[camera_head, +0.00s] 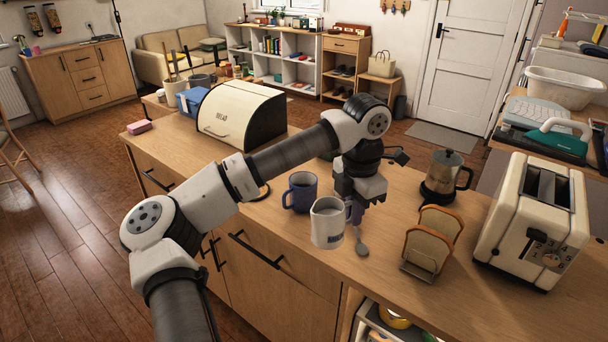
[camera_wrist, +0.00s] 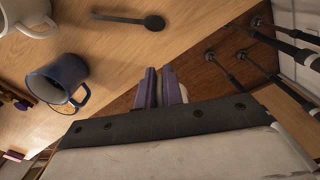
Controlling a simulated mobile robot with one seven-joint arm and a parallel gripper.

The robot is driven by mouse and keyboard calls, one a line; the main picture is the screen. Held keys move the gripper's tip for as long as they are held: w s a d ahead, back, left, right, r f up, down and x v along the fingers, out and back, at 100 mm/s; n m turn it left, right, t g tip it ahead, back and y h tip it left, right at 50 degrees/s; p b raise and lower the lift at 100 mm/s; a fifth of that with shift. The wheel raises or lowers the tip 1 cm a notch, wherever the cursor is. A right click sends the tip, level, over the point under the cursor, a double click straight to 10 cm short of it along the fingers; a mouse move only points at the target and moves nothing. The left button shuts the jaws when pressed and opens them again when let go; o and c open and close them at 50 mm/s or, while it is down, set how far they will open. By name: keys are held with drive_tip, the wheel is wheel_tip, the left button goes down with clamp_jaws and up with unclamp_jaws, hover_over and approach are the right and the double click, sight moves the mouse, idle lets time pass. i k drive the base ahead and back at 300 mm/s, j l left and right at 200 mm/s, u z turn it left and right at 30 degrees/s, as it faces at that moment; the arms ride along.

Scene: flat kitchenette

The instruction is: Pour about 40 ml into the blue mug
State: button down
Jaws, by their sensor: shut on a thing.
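The blue mug (camera_head: 300,193) stands upright on the counter, its handle to the left; it also shows in the wrist view (camera_wrist: 58,80). A pale grey-white jug (camera_head: 326,224) with dark print is upright in front and to the right of it. My gripper (camera_head: 355,212) points down at the jug's right side, its purple fingers shut where the jug's handle sits; the grip itself is mostly hidden. In the wrist view the fingers (camera_wrist: 163,85) show close together, and I cannot clearly make out the jug there. What is inside the jug and mug is unclear.
A dark spoon (camera_head: 361,246) lies on the counter. A white mug (camera_wrist: 30,16) shows at the wrist view's corner. The toast rack (camera_head: 427,243), toaster (camera_head: 535,220) and coffee pot (camera_head: 442,178) stand right; the bread bin (camera_head: 235,115) stands at back left.

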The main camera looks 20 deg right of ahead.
sight(303, 196)
drive_tip(key=i+l, duration=0.25)
drive_tip(key=i, duration=0.15)
drive_tip(key=i+l, duration=0.25)
drive_tip(key=i, duration=0.15)
